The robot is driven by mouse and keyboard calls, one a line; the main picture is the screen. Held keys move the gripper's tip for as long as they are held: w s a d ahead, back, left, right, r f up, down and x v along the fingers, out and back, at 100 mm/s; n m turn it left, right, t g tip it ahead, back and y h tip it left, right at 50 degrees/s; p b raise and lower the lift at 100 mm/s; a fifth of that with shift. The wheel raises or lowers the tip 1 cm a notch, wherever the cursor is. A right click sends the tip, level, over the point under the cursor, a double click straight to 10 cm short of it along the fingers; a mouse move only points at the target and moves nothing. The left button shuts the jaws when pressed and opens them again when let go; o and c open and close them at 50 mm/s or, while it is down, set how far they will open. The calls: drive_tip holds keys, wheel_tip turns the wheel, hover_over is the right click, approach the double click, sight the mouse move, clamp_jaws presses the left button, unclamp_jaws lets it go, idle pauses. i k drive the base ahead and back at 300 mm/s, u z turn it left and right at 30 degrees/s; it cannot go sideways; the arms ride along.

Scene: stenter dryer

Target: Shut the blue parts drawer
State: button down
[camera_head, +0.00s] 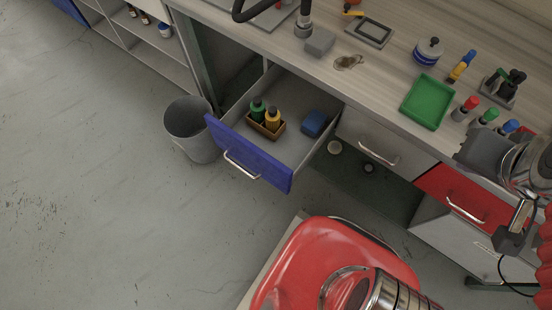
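The blue parts drawer (262,160) is pulled well out from under the bench, with its blue front facing the lower left. A silver bar handle (240,165) is on that front. Inside are a small brown tray (262,128) with a green bottle (257,110) and a yellow-topped bottle (273,119), and a blue block (313,123). My gripper (484,152) seems to be the dark grey part at the right edge, over the bench front and far from the drawer. Its fingers cannot be made out.
A grey waste bin (190,130) stands close beside the drawer's left side. The grey drawer (380,148) and red drawer (464,198) are to the right. The bench top (385,75) holds a green tray (427,101) and several bottles. Open floor (110,210) lies to the lower left.

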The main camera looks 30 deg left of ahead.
sight(279, 158)
drive_tip(key=z, duration=0.2)
drive_tip(key=k, duration=1.45)
drive_tip(key=u, duration=1.2)
drive_tip(key=i, duration=1)
drive_tip(key=u, duration=0.1)
